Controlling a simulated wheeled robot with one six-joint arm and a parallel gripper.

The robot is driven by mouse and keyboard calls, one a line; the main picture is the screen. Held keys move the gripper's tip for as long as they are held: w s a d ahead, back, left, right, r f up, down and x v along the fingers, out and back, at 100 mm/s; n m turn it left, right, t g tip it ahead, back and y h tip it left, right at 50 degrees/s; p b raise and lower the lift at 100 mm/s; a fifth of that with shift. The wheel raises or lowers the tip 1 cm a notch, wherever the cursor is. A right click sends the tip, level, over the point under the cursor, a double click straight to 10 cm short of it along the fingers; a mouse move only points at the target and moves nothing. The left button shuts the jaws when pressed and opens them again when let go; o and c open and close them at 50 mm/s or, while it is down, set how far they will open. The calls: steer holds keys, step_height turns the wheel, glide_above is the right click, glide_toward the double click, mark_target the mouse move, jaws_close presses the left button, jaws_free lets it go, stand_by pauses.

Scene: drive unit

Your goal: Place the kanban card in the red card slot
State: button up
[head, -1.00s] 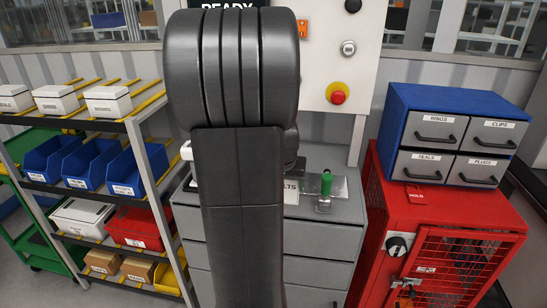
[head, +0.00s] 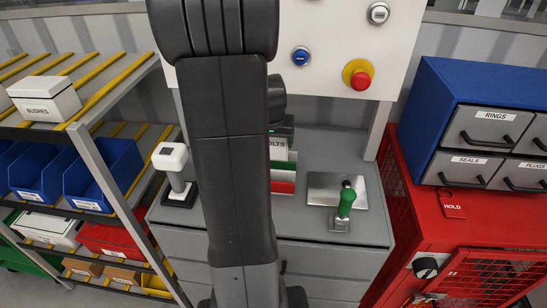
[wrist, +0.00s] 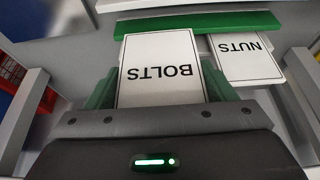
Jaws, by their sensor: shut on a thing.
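A white kanban card marked BOLTS (wrist: 160,72) is held in my gripper (wrist: 160,105); its text is upside down in the wrist view. In the head view the card (head: 278,149) shows just right of my arm, which hides its left part and most of the gripper. A green holder (head: 284,164) and the red card slot (head: 284,187) below it show on the grey bench. The card is over the green part; I cannot tell whether they touch. A NUTS card (wrist: 245,57) is beside the BOLTS card in the wrist view, by a green edge (wrist: 205,22).
A green-handled lever (head: 346,202) stands on a metal plate to the right. A white device (head: 172,162) stands at the bench's left. A panel with an emergency stop (head: 358,74) rises behind. A red cabinet (head: 450,240) is right; shelving (head: 115,180) is left.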

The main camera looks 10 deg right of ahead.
step_height(320, 180, down, 7)
steer(key=shift+f, duration=0.2)
steer(key=shift+f, duration=0.15)
steer(key=o, duration=1.1)
steer(key=shift+c, duration=0.2)
steer(key=shift+r, duration=0.25)
steer(key=v, duration=1.1)
steer(key=shift+s+r, duration=0.25)
steer(key=shift+w+d+f+g+y+p, duration=0.2)
steer(key=shift+w+f+g+p, duration=0.45)
steer(key=shift+f, duration=1.2)
steer(key=shift+w+d+f+g+y+p, duration=0.1)
steer(key=shift+w+d+f+g+p, duration=0.15)
steer(key=shift+w+f, duration=1.15)
steer(key=shift+w+d+f+g+y+p, duration=0.15)
steer(key=shift+w+f+g+p, duration=0.3)
steer(key=shift+f, duration=1.85)
